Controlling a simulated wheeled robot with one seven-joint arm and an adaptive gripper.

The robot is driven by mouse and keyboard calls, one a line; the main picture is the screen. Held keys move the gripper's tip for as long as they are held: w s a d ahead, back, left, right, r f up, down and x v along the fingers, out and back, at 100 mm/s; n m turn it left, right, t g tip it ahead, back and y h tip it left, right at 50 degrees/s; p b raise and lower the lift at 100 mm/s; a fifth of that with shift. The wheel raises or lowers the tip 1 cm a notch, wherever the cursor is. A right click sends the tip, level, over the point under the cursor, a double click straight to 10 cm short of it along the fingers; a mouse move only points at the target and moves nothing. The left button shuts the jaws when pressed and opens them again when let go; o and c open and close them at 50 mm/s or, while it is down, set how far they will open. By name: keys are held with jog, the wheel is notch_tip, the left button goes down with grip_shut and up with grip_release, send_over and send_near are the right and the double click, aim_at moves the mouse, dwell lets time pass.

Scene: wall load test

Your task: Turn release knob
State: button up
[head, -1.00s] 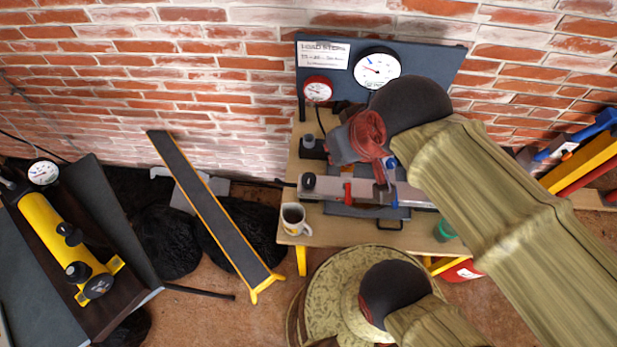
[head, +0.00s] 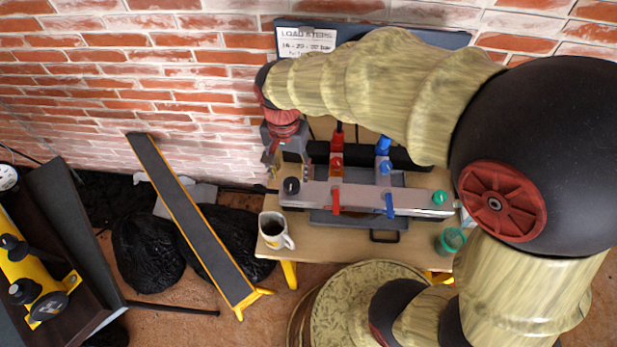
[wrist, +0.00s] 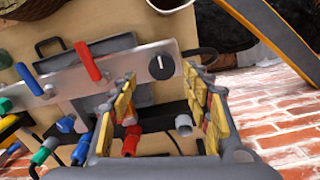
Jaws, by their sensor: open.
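A round black knob (head: 291,185) sits at the left end of a pale grey bar on the bench. In the wrist view the knob (wrist: 162,67) shows a white pointer line and lies in line with the gap between my fingers. I take it as the release knob; no label is readable. My gripper (head: 287,168) is open and empty, pointing down just behind the knob. In the wrist view its yellow-padded fingers (wrist: 160,77) stand well apart, and the knob is beyond their tips, not visibly touched.
The bar also carries a red lever (head: 336,202), a blue lever (head: 390,206) and a green knob (head: 438,198). A mug (head: 270,228) stands at the bench's front left, a green cup (head: 452,240) at the right. The gauge board (head: 290,23) is behind, partly hidden by my arm.

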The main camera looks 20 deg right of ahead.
aim_at(292, 183)
jog(key=shift+w+d+r+m, duration=0.1)
jog(key=shift+w+r+m, duration=0.35)
jog(key=shift+m, duration=0.25)
jog(key=shift+s+m, duration=0.1)
jog(key=shift+m, duration=0.6)
jog(key=shift+f, duration=0.15)
notch_tip(292, 183, down, 8)
jog(key=b, duration=0.3)
jog(key=shift+r, duration=0.25)
jog(key=shift+c, duration=1.1)
jog(key=c, duration=0.9)
